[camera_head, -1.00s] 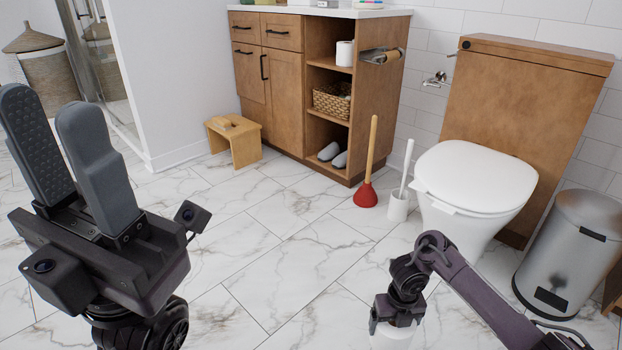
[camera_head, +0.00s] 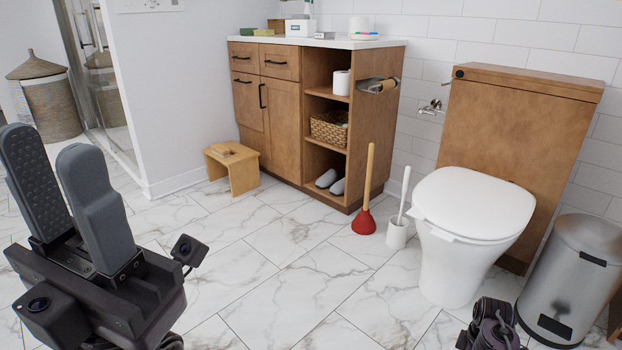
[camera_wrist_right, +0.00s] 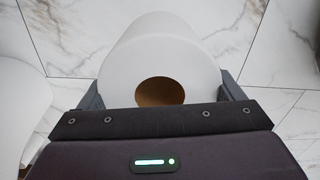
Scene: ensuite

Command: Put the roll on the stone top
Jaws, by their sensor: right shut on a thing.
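The white roll (camera_wrist_right: 155,60) fills the middle of the right wrist view, its brown hollow core facing the camera. My right gripper (camera_wrist_right: 162,92) is shut on it, one finger on each side. The roll does not show in the head view, where only a part of my right arm shows at the bottom right. The stone top (camera_head: 330,43) is the pale slab on the wooden cabinet at the back, with several items on it. My left gripper (camera_head: 45,140) is open and empty at the left, far in front of the cabinet.
A second white roll (camera_head: 341,83) stands on the cabinet's upper open shelf. A wooden stool (camera_head: 232,170), a red plunger (camera_head: 364,222), a toilet brush (camera_head: 397,233), the toilet (camera_head: 465,215) and a metal bin (camera_head: 570,275) stand around. The marble floor in the middle is clear.

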